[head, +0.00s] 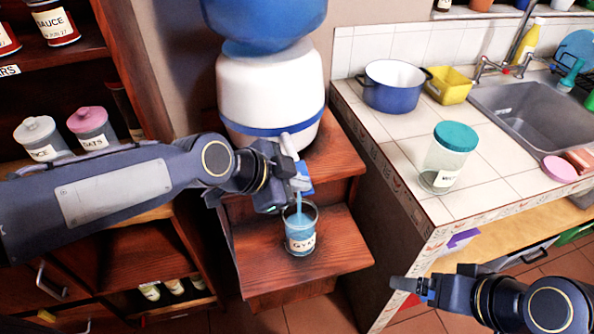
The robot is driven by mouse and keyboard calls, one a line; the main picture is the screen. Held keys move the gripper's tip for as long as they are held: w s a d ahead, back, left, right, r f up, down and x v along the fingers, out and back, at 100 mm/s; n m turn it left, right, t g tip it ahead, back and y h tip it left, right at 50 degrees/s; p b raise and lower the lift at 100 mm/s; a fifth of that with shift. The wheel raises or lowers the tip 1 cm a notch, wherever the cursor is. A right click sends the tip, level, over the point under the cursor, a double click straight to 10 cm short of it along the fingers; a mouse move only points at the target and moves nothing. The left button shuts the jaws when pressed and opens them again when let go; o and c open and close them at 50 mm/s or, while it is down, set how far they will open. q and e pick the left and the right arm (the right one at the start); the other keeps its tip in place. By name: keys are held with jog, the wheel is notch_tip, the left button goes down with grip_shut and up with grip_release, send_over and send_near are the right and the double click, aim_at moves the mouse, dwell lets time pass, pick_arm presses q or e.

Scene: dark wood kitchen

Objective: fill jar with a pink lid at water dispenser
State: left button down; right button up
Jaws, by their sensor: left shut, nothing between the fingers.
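An open clear jar (301,241) with a white label stands upright on the wooden step below the water dispenser (270,92). A pale blue stream runs from the dispenser's spout into it, and bluish water shows inside. My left gripper (292,182) is shut at the spout and blue tap, just above the jar, with nothing between its fingers. It partly hides the tap. A loose pink lid (559,169) lies on the counter by the sink. My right gripper (408,285) is at the lower right, away from the jar, seen side-on; its opening is unclear.
A teal-lidded jar (448,158), a blue pot (392,88) and a yellow container (448,86) stand on the tiled counter (470,205). The sink (530,110) is behind. A pink-topped oats jar (91,127) is on the left shelf. The wooden step has bare room around the jar.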

pick_arm(q)
jog(key=shift+r+p, duration=0.4)
jog(key=shift+r, duration=0.4)
jog(key=s+a+r+p, duration=0.2)
jog(key=a+r, duration=0.4)
jog(key=r, duration=0.5)
jog(key=shift+s+a, duration=0.25)
jog(key=shift+s, duration=0.2)
